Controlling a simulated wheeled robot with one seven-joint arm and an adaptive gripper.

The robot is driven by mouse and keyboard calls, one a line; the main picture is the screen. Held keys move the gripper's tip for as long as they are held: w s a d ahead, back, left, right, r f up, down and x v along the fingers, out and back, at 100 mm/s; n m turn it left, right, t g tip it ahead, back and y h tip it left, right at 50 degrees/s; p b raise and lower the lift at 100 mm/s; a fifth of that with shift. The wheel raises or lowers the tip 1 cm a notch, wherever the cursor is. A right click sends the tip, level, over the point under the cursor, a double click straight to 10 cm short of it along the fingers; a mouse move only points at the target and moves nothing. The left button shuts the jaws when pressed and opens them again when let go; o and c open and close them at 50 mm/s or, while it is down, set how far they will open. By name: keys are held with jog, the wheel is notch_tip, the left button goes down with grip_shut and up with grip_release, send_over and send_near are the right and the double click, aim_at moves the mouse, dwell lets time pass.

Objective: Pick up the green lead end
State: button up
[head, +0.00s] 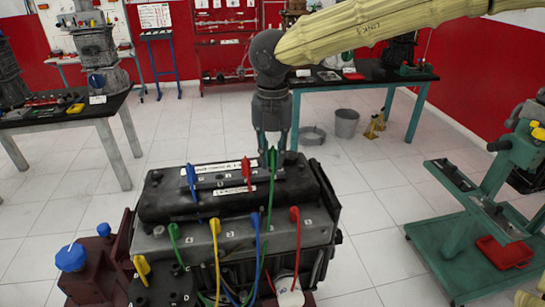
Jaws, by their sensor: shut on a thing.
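The green lead end (272,160) is upright above the back right of the black engine trainer (325,215). Its green cable runs down toward the front of the unit. My gripper (272,148) points down and is shut on this green lead end, with its fingers on either side of the top. Whether the lower tip of the lead end touches the trainer's top cannot be told. A second green lead end (173,232) stands on the front grey panel at the left.
Blue (191,178) and red (246,170) lead ends stand left of my gripper. Yellow (215,228), blue (256,222) and red (295,216) ones stand in front. A blue-capped maroon part (72,257) is at left. Workbenches stand behind, and a green stand (455,230) at right.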

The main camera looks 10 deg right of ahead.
jog(key=s+a+r+b, duration=0.1)
jog(key=s+a+b, duration=0.1)
jog(key=s, duration=1.1)
jog(key=shift+s+a+r+b, duration=0.15)
jog(key=shift+s+a+b, duration=0.05)
jog(key=shift+b, duration=0.6)
jog(key=shift+r+p, duration=0.1)
jog(key=shift+p, duration=0.35)
jog(key=shift+a, duration=0.15)
jog(key=s+a+p, duration=0.2)
jog(key=a+p, duration=0.3)
jog(key=a, duration=1.5)
jog(key=shift+a+p, duration=0.35)
jog(key=shift+a, duration=0.05)
jog(key=shift+f, duration=0.2)
jog(key=shift+f+b, duration=1.05)
jog(key=shift+f, duration=1.45)
jog(key=shift+f, duration=0.15)
